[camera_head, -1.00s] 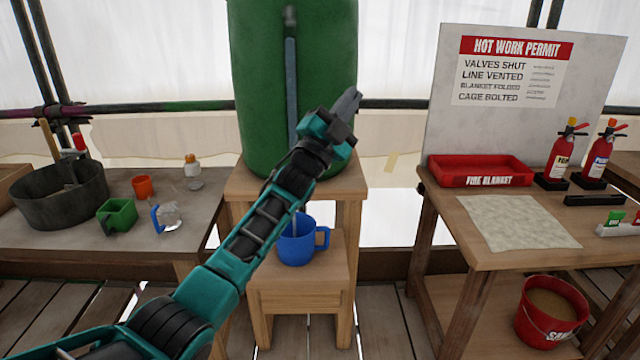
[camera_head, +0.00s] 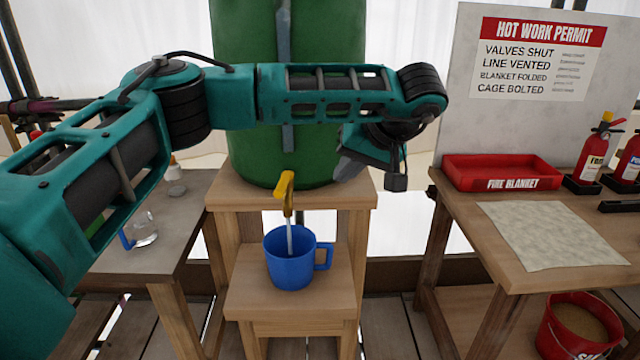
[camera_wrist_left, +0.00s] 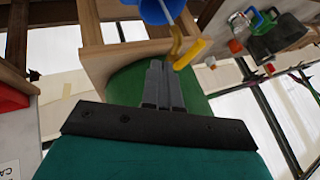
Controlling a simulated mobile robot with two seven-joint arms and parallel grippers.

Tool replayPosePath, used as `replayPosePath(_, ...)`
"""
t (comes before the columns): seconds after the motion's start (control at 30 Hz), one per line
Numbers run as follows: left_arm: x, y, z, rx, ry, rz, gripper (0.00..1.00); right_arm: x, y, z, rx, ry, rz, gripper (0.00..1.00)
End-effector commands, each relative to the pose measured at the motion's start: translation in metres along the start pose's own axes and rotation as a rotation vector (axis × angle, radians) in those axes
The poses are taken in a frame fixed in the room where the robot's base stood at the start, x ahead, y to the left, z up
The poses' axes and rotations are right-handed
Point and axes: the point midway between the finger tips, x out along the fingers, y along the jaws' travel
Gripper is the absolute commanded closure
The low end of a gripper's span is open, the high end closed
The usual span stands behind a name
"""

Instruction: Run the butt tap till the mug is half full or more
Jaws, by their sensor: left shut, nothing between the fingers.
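The green butt (camera_head: 240,130) stands on a wooden stand (camera_head: 355,190). Its yellow tap (camera_head: 285,190) points down over a blue mug (camera_head: 291,266). A thin pale stream runs from the tap into the mug, which stands upright on a low wooden stool (camera_head: 318,292). The water level inside cannot be made out. My left gripper (camera_head: 347,167) is shut and empty, right of the tap and apart from it, by the butt's lower right side. The left wrist view shows its closed fingers (camera_wrist_left: 160,85) beside the yellow tap (camera_wrist_left: 188,53), with the mug (camera_wrist_left: 158,10) beyond. My right gripper is not in view.
My left arm crosses in front of the butt. At right, a table holds a red fire blanket tray (camera_head: 500,175), a cloth (camera_head: 550,235) and extinguishers (camera_head: 597,150). A red sand bucket (camera_head: 578,330) sits below.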

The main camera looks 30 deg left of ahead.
Motion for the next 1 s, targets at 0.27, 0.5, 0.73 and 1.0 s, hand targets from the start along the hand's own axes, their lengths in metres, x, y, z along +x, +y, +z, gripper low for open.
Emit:
replayPosePath(0.27, 0.029, -0.009, -0.004, 0.009, 0.021, -0.039, 1.00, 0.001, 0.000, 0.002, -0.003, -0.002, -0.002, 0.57)
replayPosePath(0.5, 0.082, -0.011, -0.005, 0.008, 0.019, -0.037, 1.00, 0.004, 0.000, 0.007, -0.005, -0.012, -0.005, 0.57)
replayPosePath(0.73, 0.108, -0.029, -0.009, 0.005, 0.022, -0.034, 1.00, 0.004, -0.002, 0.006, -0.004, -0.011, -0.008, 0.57)
replayPosePath(1.0, 0.114, -0.048, -0.010, 0.008, 0.023, -0.033, 1.00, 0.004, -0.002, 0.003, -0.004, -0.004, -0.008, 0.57)
